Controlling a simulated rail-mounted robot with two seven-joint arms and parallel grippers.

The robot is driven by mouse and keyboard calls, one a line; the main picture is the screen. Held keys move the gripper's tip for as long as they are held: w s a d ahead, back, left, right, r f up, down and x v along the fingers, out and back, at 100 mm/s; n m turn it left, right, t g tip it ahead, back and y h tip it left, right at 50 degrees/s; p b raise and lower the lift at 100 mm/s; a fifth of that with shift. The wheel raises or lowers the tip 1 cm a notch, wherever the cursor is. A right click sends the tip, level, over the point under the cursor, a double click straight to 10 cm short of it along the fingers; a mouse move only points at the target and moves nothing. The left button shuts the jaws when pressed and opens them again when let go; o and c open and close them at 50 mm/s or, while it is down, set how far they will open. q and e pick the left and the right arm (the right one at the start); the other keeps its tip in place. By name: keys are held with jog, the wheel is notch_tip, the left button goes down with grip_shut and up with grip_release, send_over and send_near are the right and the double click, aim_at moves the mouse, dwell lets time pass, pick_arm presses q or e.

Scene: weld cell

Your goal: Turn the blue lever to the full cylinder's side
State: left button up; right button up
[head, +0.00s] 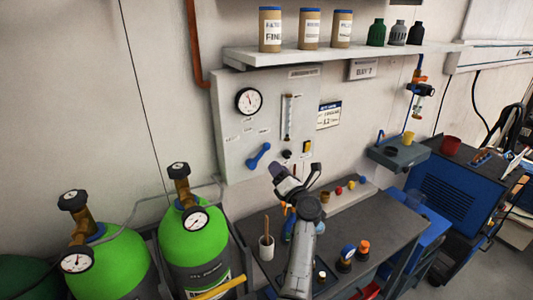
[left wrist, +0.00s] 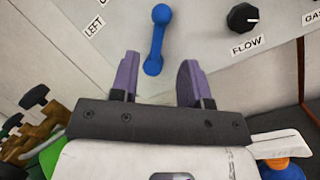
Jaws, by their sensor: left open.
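The blue lever (head: 259,155) is on the grey wall panel (head: 228,125), below the round gauge. It stands tilted, its upper end leaning right. In the left wrist view the lever (left wrist: 158,40) lies ahead, its near end between the lines of my fingers. My left gripper (head: 279,171) is open, right of and below the lever; its purple fingers (left wrist: 158,57) hold nothing, and contact is not visible. Two green cylinders, one at left (head: 112,265) and one at right (head: 190,245), carry gauges too small to read. My right gripper is out of view.
A black flow knob (left wrist: 243,17) sits beside the lever. A "LEFT" label (left wrist: 94,26) is on its other side. Below is a bench (head: 375,220) with a cup (head: 266,245) and small parts. A shelf (head: 350,50) with tins and bottles hangs above.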

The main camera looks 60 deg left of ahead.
aim_at(265, 151)
pick_arm(q)
jog(key=x, duration=0.8)
jog(key=shift+a+p, duration=0.2)
jog(key=shift+p, duration=0.1)
grip_shut()
